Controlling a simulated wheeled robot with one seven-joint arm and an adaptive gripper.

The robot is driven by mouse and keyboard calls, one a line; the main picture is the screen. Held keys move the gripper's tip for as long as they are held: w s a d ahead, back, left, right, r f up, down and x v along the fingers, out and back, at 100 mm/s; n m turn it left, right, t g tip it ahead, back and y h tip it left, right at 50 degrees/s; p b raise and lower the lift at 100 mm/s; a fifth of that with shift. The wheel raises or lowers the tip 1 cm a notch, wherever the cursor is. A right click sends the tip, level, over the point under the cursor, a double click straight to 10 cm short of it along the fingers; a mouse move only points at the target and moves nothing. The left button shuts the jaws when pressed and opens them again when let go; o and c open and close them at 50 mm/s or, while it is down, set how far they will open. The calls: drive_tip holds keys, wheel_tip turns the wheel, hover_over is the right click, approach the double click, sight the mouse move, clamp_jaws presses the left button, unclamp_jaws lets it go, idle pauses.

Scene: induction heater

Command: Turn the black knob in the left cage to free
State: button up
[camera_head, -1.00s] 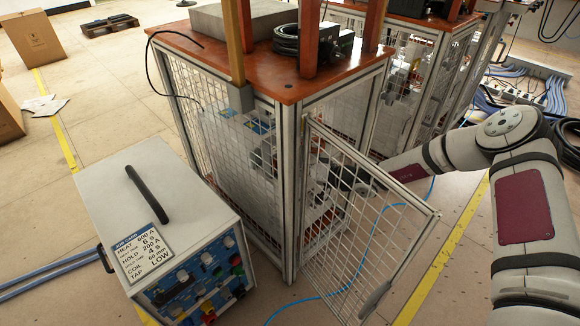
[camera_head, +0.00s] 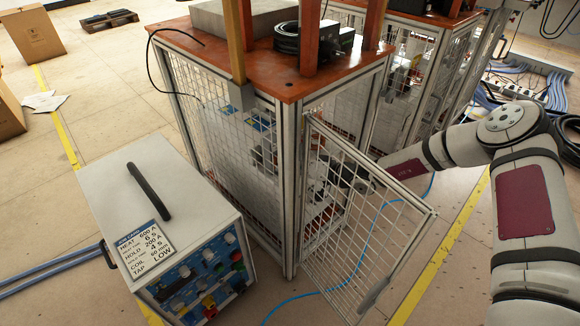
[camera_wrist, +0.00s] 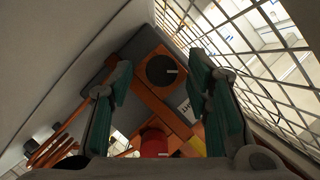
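The left cage (camera_head: 288,180) is a mesh-sided frame with a wooden top, and its mesh door (camera_head: 370,225) stands open. My arm reaches in behind the door; my gripper (camera_head: 345,175) is partly hidden by mesh in the head view. In the wrist view my gripper (camera_wrist: 158,85) is open, its green-padded fingers spread apart. The round black knob (camera_wrist: 160,70) with a small white mark shows in the gap between the fingers, beyond them, on a dark grey and orange-brown unit. Nothing visible is held. Contact with the knob cannot be seen.
A red round part (camera_wrist: 153,141) lies below the knob in the wrist view. A copper coil (camera_wrist: 52,150) is at lower left. Cage mesh (camera_wrist: 265,60) runs close on the right. A control box (camera_head: 165,220) with a job card stands left of the cage. A blue cable crosses the floor.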

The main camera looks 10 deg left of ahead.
drive_tip(key=shift+r, duration=0.1)
drive_tip(key=v, duration=1.2)
drive_tip(key=shift+d, duration=0.1)
